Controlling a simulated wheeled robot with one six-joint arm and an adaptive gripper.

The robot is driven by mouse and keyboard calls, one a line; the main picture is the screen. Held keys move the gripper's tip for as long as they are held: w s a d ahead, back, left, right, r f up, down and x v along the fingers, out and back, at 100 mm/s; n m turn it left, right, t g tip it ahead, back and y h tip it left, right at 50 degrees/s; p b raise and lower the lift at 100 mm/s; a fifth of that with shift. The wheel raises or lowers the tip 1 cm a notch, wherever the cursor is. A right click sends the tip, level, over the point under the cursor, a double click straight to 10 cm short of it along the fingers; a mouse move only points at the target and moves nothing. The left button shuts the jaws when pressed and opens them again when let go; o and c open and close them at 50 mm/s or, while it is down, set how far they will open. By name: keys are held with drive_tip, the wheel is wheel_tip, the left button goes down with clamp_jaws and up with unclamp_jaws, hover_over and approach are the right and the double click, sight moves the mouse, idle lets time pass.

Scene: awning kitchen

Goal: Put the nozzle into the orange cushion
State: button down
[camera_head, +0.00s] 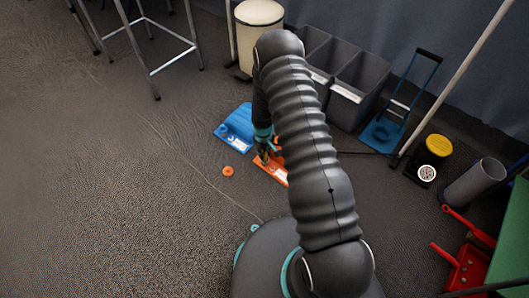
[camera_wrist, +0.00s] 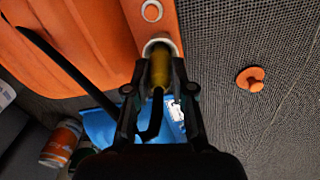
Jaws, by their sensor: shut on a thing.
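The orange cushion (camera_head: 270,168) lies on the floor, partly hidden behind my arm in the head view. In the wrist view, its orange surface (camera_wrist: 70,45) fills the upper left, with a strip bearing white-rimmed round openings. My gripper (camera_wrist: 158,88) is shut on the nozzle (camera_wrist: 160,68), an olive-yellow cylinder with a dark bent part below it. The nozzle's far end lines up with the nearer white-rimmed opening; I cannot tell how deep it sits. In the head view, my gripper (camera_head: 264,148) is low over the orange cushion's upper end.
A blue flat piece (camera_head: 235,128) lies beside the cushion. A small orange disc (camera_head: 228,171) is on the floor to the left. Grey bins (camera_head: 360,88), a cream bin (camera_head: 258,18) and a blue trolley (camera_head: 382,132) stand behind.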

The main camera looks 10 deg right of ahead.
idle(0.3)
drive_tip(key=shift+c, duration=2.1)
unclamp_jaws()
drive_tip(key=shift+r+p, duration=2.05)
drive_tip(key=shift+r, duration=1.95)
